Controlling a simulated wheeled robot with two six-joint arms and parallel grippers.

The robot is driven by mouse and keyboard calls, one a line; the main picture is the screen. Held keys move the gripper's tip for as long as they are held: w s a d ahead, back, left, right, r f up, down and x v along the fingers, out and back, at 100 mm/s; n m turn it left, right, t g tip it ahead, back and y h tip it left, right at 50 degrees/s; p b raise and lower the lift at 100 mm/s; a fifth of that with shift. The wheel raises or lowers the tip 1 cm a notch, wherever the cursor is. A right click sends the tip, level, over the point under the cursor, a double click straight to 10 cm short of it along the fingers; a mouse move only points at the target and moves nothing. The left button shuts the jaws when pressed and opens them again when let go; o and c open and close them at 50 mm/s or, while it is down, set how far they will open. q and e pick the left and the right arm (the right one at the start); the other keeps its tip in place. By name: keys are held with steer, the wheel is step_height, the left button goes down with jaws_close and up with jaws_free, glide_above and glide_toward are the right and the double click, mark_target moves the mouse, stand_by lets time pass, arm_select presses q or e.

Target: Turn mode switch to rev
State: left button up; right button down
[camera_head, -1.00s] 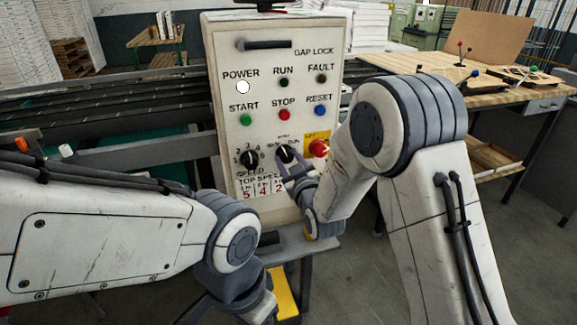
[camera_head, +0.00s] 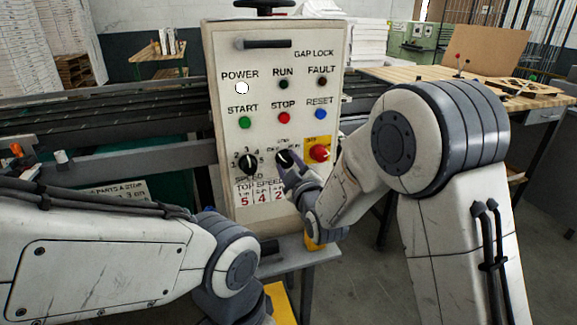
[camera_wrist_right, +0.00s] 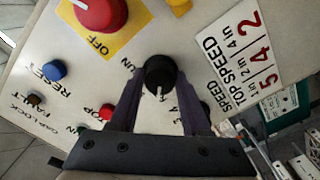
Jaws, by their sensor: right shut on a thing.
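The mode switch (camera_head: 284,158) is a round black knob with a white pointer line, low on the cream control panel (camera_head: 325,190). My right gripper (camera_head: 287,168) is at the knob from below. In the right wrist view, the mode switch (camera_wrist_right: 160,72) sits between the tips of my right gripper (camera_wrist_right: 160,92), one finger on each side, shut on it. There its pointer line points down the picture, towards the palm. A RUN label shows beside it; other labels around it are partly hidden by the fingers. My left arm crosses the lower left; its gripper is out of frame.
A red knob on a yellow plate (camera_head: 319,153) is close to the right of the switch. The black speed knob (camera_head: 247,162) is to the left. START (camera_head: 245,123), STOP (camera_head: 284,118) and RESET (camera_head: 320,115) buttons are above. A wooden workbench (camera_head: 410,73) stands at the right.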

steer(key=shift+c, duration=1.8)
jaws_free()
steer(key=b+v, duration=0.3)
steer(key=v, duration=0.7)
steer(key=shift+s+d, duration=0.15)
steer(key=shift+s, duration=0.05)
